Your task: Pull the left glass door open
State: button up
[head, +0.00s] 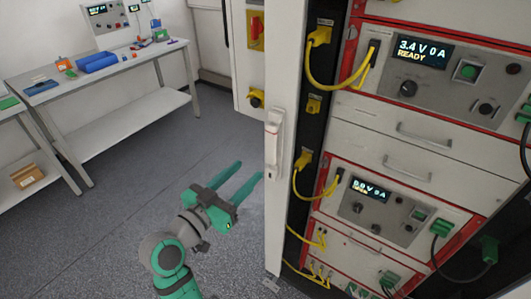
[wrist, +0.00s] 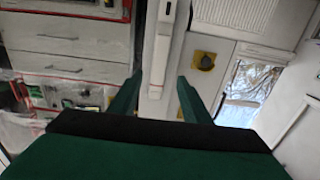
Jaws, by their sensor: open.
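The left glass door shows in the head view as a tall white frame (head: 284,60) at the left front of the cycler cabinet. Its white upright handle (head: 274,142) is on the frame. I cannot tell whether the door is fully shut. My gripper (head: 250,170) is open and empty, below and left of the handle in the head view, with its green fingers pointing up and right. In the wrist view the white handle (wrist: 163,40) stands upright ahead, in line with the gap between my open fingers (wrist: 160,77). No contact shows.
Cycler units with displays (head: 420,50), drawers and yellow cables (head: 322,78) fill the cabinet at right. A white side panel with a red-and-yellow switch (head: 256,30) is behind the door frame. A workbench (head: 110,72) stands far left. Grey floor (head: 140,175) between is clear.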

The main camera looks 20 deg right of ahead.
aim_at(270, 149)
jog(key=x, duration=1)
jog(key=shift+w+d, duration=0.1)
jog(key=shift+d, duration=0.05)
jog(key=shift+c, duration=0.6)
grip_shut()
